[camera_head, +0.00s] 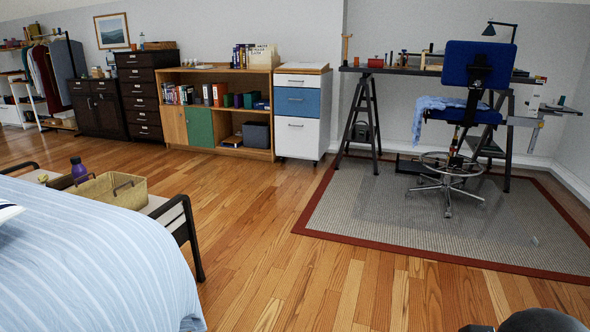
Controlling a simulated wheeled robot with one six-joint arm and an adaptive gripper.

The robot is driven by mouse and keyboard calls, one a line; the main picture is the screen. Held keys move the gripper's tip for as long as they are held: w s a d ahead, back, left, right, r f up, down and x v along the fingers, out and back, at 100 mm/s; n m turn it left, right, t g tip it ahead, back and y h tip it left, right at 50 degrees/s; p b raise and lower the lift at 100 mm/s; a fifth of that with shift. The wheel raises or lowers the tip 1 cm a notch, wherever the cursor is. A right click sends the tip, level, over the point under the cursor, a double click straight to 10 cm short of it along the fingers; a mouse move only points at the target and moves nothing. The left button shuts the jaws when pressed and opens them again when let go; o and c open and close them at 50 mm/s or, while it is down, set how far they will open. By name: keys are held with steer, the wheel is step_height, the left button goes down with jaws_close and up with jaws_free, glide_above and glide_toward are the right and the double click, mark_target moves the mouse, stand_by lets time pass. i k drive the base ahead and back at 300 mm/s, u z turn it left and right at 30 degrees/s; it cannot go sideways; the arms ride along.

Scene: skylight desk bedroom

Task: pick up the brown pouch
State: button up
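I cannot make out a brown pouch for certain in the head view. Several small items lie on the desk (352,69) at the back right, among them a small reddish-brown one (375,63), too small to identify. A tan basket (108,190) stands on the bench at the left, with a purple bottle (78,170) beside it; most of its inside is hidden. My gripper cannot be seen; only a dark rounded part of my own body shows at the bottom right edge.
A blue chair (468,68) with a light blue cloth stands before the desk on a grey, red-edged rug (350,215). The bed (90,265) and bench (160,206) fill the lower left. Cabinets and a bookshelf (262,114) line the back wall. The middle wooden floor is clear.

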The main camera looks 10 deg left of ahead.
mark_target(65, 181)
steer(key=i, duration=1.75)
steer(key=u, duration=0.95)
steer(key=i, duration=1)
steer(key=u, duration=1.45)
steer(key=i, duration=0.5)
steer(key=z, duration=0.85)
steer(key=i, duration=5.1)
steer(key=u, duration=0.85)
